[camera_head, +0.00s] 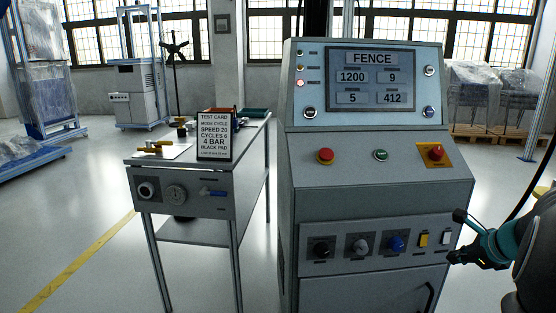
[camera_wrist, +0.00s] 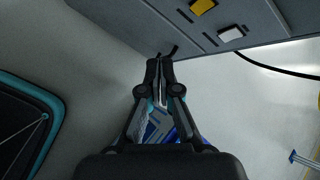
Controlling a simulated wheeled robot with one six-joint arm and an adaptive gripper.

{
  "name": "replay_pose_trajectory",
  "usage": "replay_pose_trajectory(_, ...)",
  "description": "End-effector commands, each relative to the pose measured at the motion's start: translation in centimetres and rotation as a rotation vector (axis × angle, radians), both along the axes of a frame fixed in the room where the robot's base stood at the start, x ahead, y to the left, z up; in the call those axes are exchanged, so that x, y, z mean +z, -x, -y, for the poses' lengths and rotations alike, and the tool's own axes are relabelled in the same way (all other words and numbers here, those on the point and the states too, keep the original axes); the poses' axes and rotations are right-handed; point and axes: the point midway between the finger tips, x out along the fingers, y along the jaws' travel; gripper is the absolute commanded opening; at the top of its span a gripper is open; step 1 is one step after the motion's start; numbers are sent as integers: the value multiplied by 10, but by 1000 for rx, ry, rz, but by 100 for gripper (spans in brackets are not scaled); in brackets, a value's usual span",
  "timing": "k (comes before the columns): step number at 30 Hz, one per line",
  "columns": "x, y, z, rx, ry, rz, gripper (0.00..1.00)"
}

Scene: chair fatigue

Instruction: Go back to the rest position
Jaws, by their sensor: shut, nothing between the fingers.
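My gripper (camera_head: 458,236) is at the right of the head view, just beside the lower right front of the grey control console (camera_head: 372,200). In the wrist view my gripper (camera_wrist: 163,62) points up the picture with its fingers together and nothing between them. The fingertips are close to the console's lower front edge, below the yellow switch (camera_wrist: 202,7) and the white switch (camera_wrist: 230,34). Whether they touch the console cannot be told.
The console screen reads FENCE. A grey bench (camera_head: 185,205) with a test card (camera_head: 214,136) stands left of the console. A black cable (camera_wrist: 275,71) hangs near the console's right side. Open floor (camera_head: 90,185) lies at the left.

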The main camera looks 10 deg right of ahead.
Motion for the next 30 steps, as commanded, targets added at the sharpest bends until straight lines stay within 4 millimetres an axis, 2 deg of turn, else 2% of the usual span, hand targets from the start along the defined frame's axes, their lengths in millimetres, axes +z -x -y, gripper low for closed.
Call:
replay_pose_trajectory(1,-6,12,-14,116,85,-39,0)
replay_pose_trajectory(4,-14,34,-52,404,268,-112,0)
replay_pose_trajectory(9,-18,72,-131,953,583,-203,0)
replay_pose_trajectory(12,-17,94,-169,1230,738,-232,0)
replay_pose_trajectory(18,-13,137,-231,1667,1008,-254,0)
replay_pose_trajectory(24,-5,169,-279,1901,1235,-221,0)
replay_pose_trajectory(30,12,182,-317,1977,1389,-102,0)
